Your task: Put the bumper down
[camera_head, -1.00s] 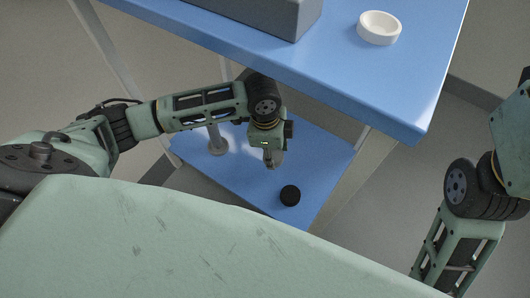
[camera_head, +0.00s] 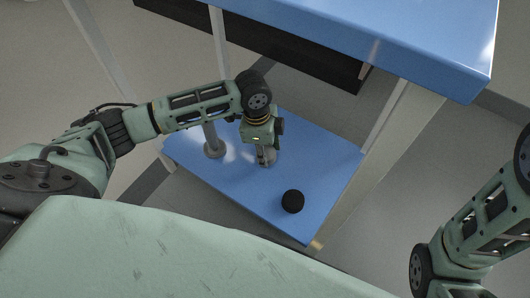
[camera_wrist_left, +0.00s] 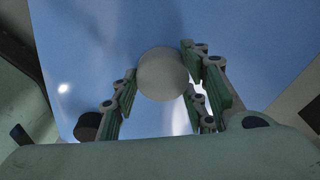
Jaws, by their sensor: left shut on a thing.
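A pale grey round thing, which I take to be the bumper (camera_wrist_left: 162,74), sits between the fingers of my left gripper (camera_wrist_left: 160,98) in the left wrist view. In the head view my left gripper (camera_head: 265,157) points down over the blue lower shelf (camera_head: 238,192), and only a little grey shows at its fingertips. The gripper is shut on the bumper. I cannot tell whether the bumper touches the shelf. My right arm shows at the right edge, but its gripper is out of view.
A black round object (camera_head: 292,201) stands on the lower shelf, front right of the left gripper; it also shows in the wrist view (camera_wrist_left: 88,126). A grey post with a round base (camera_head: 214,148) is to the left. The blue upper top (camera_head: 400,40) overhangs behind. Shelf space lies between.

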